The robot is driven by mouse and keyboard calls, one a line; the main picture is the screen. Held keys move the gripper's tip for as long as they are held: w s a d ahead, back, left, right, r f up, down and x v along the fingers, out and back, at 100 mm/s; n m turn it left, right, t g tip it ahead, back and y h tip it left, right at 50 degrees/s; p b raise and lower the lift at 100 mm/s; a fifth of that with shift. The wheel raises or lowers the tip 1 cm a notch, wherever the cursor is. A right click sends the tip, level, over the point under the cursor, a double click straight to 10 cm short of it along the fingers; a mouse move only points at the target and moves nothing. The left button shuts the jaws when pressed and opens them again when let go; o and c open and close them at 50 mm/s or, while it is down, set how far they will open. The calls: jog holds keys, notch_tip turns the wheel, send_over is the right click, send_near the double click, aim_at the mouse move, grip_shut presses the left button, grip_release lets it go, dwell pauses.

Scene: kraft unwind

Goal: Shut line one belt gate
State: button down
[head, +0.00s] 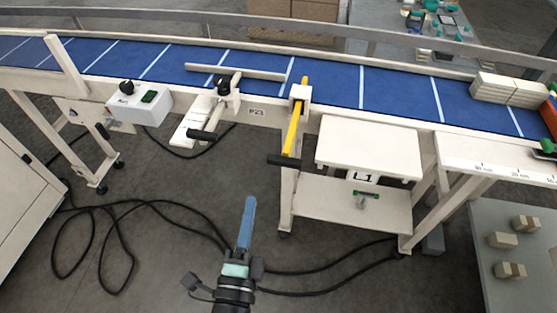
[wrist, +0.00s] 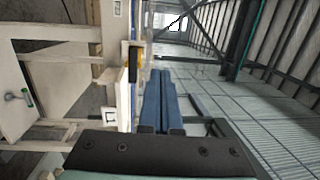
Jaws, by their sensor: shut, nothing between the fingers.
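The belt gate appears to be the yellow bar (head: 293,130) in a white bracket at the belt's near edge, above the L1 label (head: 364,177). The bar's upper end reaches slightly over the blue belt (head: 335,85). Its lower end points toward me and carries a black handle (head: 284,160). In the wrist view a black handle (wrist: 133,64) and a bit of yellow show left of the fingers. My gripper (head: 251,200) has blue fingers, shut and empty, below and left of the handle and apart from it. The fingers also show in the wrist view (wrist: 160,74).
A control box (head: 140,105) stands farther left. A white shelf (head: 370,146) juts out at right. Tan blocks (head: 508,88) sit on the belt. Cables (head: 120,205) lie on the floor.

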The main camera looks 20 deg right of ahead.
jog(key=s+d+f+m+g, duration=0.1)
jog(key=s+d+f+g, duration=0.1)
jog(key=s+f, duration=0.15)
jog(key=p, duration=0.1)
send_near(285, 166)
jog(key=shift+h, duration=0.3)
jog(key=x, duration=0.7)
jog(key=shift+a+f, duration=0.15)
jog(key=shift+a, duration=0.1)
jog(key=shift+w, duration=0.1)
